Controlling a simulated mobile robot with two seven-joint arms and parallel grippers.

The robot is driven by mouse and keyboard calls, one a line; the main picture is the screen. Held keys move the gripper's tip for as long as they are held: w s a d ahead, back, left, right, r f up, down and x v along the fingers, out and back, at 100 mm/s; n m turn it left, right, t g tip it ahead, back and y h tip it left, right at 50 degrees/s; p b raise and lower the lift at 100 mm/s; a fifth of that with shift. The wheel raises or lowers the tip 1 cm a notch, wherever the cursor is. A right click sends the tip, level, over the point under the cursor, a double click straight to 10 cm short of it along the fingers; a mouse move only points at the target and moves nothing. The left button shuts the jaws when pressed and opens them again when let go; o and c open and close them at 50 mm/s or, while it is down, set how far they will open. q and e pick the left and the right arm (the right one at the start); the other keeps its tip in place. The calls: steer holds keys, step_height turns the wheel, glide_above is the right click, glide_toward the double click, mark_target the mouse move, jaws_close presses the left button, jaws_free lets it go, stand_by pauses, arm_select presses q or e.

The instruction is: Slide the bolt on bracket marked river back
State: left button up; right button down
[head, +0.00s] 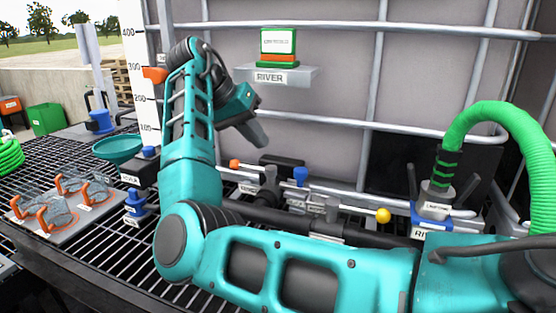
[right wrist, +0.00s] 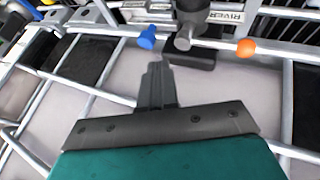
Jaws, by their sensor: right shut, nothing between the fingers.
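An orange knob (head: 234,163) sits on the end of a short rod at the left of a dark block (head: 284,162), low in front of the tote. A tag below it (head: 248,188) is too small to read there. In the right wrist view the orange knob (right wrist: 245,47) is right of the dark block (right wrist: 190,59), near a tag reading RIVER (right wrist: 226,17). My right gripper (head: 260,138) is shut and empty, above the knob and block and apart from them. Its closed fingers (right wrist: 157,72) point toward the block in the wrist view. My left gripper is not in view.
Dark pipework with a blue knob (head: 300,175) and a yellow ball handle (head: 383,215) runs below. A shelf marked RIVER (head: 285,76) holds a green and orange box. A green hose (head: 500,112) arches at right. Metal tote bars (head: 370,127) stand close behind the gripper.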

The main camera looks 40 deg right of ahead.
steer(key=b+x, duration=0.1)
steer(key=x, duration=0.8)
steer(key=shift+a, duration=0.1)
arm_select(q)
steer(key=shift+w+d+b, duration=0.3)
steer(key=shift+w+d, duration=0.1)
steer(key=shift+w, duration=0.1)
arm_select(e)
steer(key=shift+d+f, duration=0.3)
steer(key=shift+f, duration=0.1)
steer(key=shift+d, duration=0.1)
